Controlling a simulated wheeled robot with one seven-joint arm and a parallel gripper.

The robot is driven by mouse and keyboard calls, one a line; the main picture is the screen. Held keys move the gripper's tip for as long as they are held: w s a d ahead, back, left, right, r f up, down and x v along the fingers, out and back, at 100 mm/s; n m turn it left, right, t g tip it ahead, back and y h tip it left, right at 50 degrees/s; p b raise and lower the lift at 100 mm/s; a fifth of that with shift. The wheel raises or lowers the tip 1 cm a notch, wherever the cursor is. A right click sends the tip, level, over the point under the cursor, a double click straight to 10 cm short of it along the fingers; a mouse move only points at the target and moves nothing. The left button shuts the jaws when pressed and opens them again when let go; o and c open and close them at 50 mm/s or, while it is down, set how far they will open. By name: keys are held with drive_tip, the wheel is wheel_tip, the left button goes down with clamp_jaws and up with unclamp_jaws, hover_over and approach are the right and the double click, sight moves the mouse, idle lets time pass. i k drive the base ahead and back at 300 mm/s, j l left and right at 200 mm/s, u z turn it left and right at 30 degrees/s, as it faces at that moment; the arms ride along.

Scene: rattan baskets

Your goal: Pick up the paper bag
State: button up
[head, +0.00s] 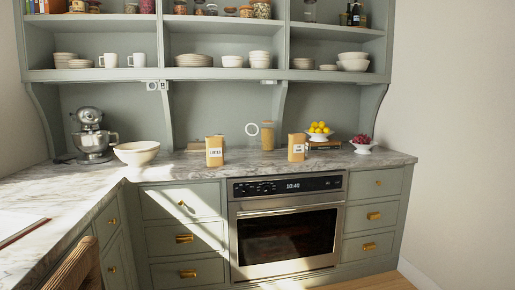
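Two small tan paper bags with white labels stand upright on the marble counter in the head view. The left paper bag (214,156) is left of the counter's middle, near the front edge. The right paper bag (297,151) stands above the right part of the oven. The print on the labels is too small to read surely. A tan jar or canister (267,140) stands between them, farther back. My gripper and arm do not show in this view.
A white bowl (137,152) and a stand mixer (92,137) stand left on the counter (180,168). Fruit bowls with lemons (319,135) and red fruit (362,146) stand right. An oven (287,236) is below. A woven chair back (78,267) shows lower left. Shelves hang above.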

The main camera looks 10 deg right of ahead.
sight(214, 144)
drive_tip(key=i+l, duration=0.15)
drive_tip(key=i, duration=0.45)
drive_tip(key=i+l, duration=0.15)
drive_tip(key=i, duration=0.45)
drive_tip(key=i+l, duration=0.15)
drive_tip(key=i, duration=0.45)
